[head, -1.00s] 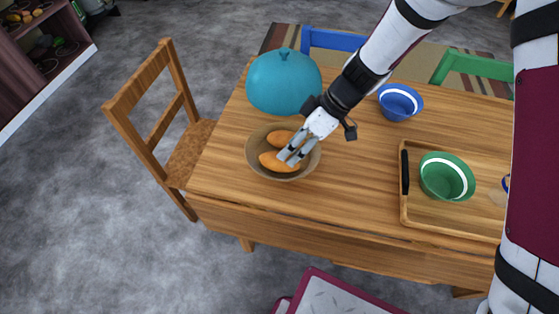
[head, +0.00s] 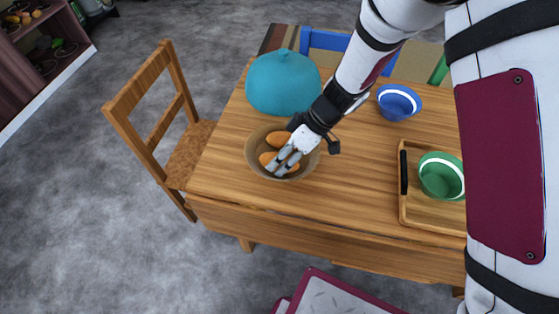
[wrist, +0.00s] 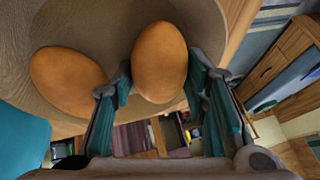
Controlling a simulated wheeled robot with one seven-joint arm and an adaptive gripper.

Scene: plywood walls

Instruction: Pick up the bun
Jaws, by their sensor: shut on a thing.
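Two orange-brown buns lie in a brown bowl (head: 254,165) on the wooden table. My gripper (head: 281,167) reaches down into the bowl and is shut on the nearer bun (head: 266,159), partly covering it in the head view. In the wrist view this held bun (wrist: 160,62) sits between my two fingers (wrist: 164,88). The other bun (head: 279,138) lies farther back in the bowl; it also shows at the left of the wrist view (wrist: 66,82). I cannot tell whether the held bun still touches the bowl.
A teal domed lid (head: 283,82) stands just behind the bowl. A blue bowl (head: 399,102) is at the back right. A wooden tray (head: 432,212) with a green bowl (head: 441,177) is at the right. A wooden chair (head: 165,130) stands left. The table front is clear.

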